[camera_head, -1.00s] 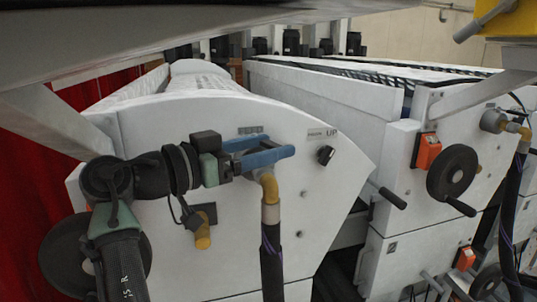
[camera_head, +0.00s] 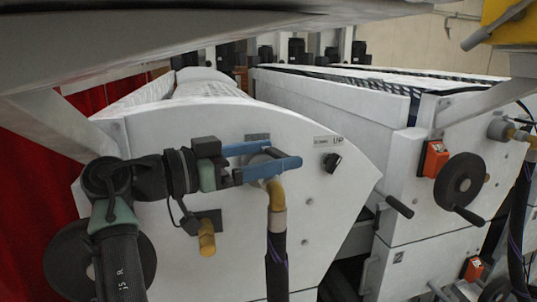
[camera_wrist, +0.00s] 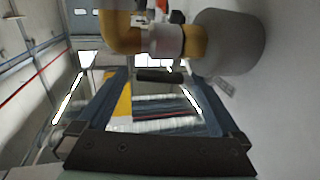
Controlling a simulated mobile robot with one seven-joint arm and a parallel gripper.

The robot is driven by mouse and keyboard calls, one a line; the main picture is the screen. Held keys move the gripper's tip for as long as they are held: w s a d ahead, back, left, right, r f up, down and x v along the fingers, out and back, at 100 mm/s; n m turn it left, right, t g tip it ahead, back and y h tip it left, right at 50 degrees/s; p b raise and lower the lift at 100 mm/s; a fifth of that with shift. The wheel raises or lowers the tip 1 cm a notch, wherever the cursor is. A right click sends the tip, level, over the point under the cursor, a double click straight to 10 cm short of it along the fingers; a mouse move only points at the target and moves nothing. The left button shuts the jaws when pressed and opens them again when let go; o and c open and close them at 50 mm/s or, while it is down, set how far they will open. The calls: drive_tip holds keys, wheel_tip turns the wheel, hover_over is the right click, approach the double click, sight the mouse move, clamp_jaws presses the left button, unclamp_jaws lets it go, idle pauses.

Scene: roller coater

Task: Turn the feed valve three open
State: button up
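The nearer feed valve has a grey round body on the white machine panel, with a brass elbow (camera_head: 275,192) and a black hose (camera_head: 276,262) hanging below it. In the wrist view its grey body (camera_wrist: 232,42) and elbow (camera_wrist: 122,32) are at the top, beyond the fingertips. My gripper (camera_head: 284,155) has two blue fingers spread apart in front of this valve. In the wrist view my gripper (camera_wrist: 152,72) is open with nothing clearly held. The fingers partly hide the valve body in the head view, and contact cannot be told. No valve number is legible.
A dark knob (camera_head: 332,162) beside an "UP" label is right of the valve. A second machine has a black handwheel (camera_head: 460,180), an orange box (camera_head: 434,158) and another grey valve (camera_head: 499,130). A metal beam crosses the top.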

drive_tip(key=b+v, duration=0.3)
drive_tip(key=v, duration=1)
